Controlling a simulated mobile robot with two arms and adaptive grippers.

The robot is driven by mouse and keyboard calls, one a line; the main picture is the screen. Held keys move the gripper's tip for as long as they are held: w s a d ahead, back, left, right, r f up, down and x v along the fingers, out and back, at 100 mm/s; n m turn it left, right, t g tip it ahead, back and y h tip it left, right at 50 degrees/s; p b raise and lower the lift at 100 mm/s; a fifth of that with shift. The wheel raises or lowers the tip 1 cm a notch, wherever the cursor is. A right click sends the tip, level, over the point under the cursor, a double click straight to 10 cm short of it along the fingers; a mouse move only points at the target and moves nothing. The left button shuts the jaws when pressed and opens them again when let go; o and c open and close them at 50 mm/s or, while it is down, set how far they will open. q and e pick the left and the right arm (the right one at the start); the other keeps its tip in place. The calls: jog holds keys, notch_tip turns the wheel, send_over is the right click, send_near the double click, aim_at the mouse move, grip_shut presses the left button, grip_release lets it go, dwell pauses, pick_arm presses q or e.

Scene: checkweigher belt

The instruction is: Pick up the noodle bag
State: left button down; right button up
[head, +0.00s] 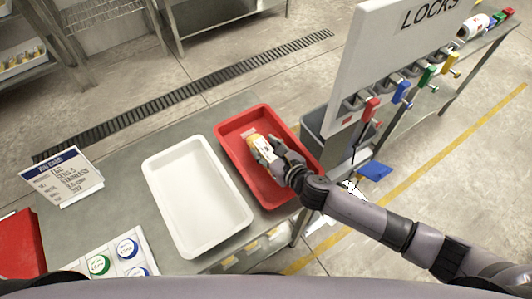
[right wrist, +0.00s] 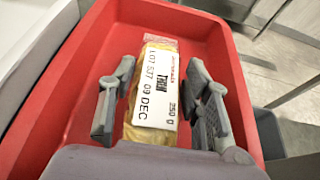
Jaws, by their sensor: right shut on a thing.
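The noodle bag (head: 257,143) is a small yellowish pack with a white label, in the red tray (head: 268,117) in the head view. In the right wrist view the bag (right wrist: 153,128) lies lengthwise between the fingers, its label reading TAGLIA, LOT 537, 09 DEC, 250 g. My right gripper (head: 270,155) reaches into the red tray from the right and is shut on the bag, one finger on each side. In the right wrist view the gripper (right wrist: 160,72) hides the bag's near end. I cannot tell whether the bag touches the tray floor. My left gripper is not in view.
An empty white tray (head: 195,195) stands left of the red tray on the grey table (head: 110,160). A job card (head: 65,180) stands at the left. A LOCKS board (head: 385,50) with coloured locks rises at the right. A grey bin (head: 322,140) sits beside the red tray.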

aim_at(266, 149)
jog(key=shift+r, duration=0.1)
jog(key=shift+c, duration=0.2)
notch_tip(266, 149, up, 20)
jog(key=shift+p, duration=0.35)
